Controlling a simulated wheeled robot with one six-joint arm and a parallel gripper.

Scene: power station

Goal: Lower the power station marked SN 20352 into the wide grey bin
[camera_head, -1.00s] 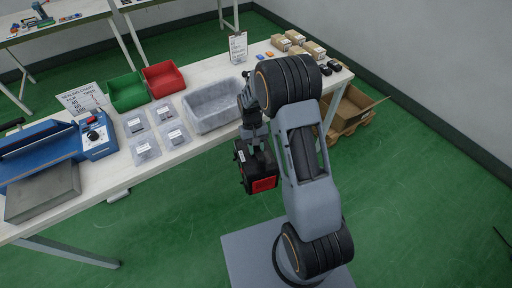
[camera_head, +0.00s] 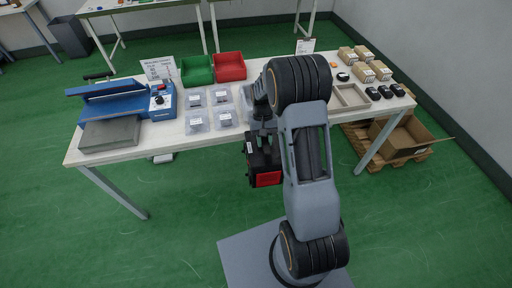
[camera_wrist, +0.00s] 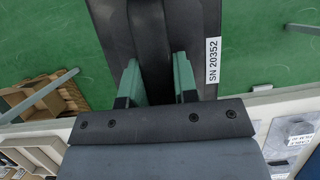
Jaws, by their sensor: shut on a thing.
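The power station (camera_head: 265,172) is a black block with a red face, hanging below my gripper (camera_head: 262,136) in front of the bench. In the wrist view my green-tipped gripper (camera_wrist: 158,85) is shut on the dark power station (camera_wrist: 108,22), and its white label reads SN 20352. The wide grey bin is not clearly visible now; my arm covers the part of the bench to the right of the clear bags, where it may stand.
A white bench (camera_head: 180,131) holds a blue sealing machine (camera_head: 130,104), several clear bags, green (camera_head: 197,70) and red (camera_head: 229,67) bins, a beige divided tray (camera_head: 351,97) and small boxes. An open carton (camera_head: 400,138) sits on a pallet at right. Green floor is free in front.

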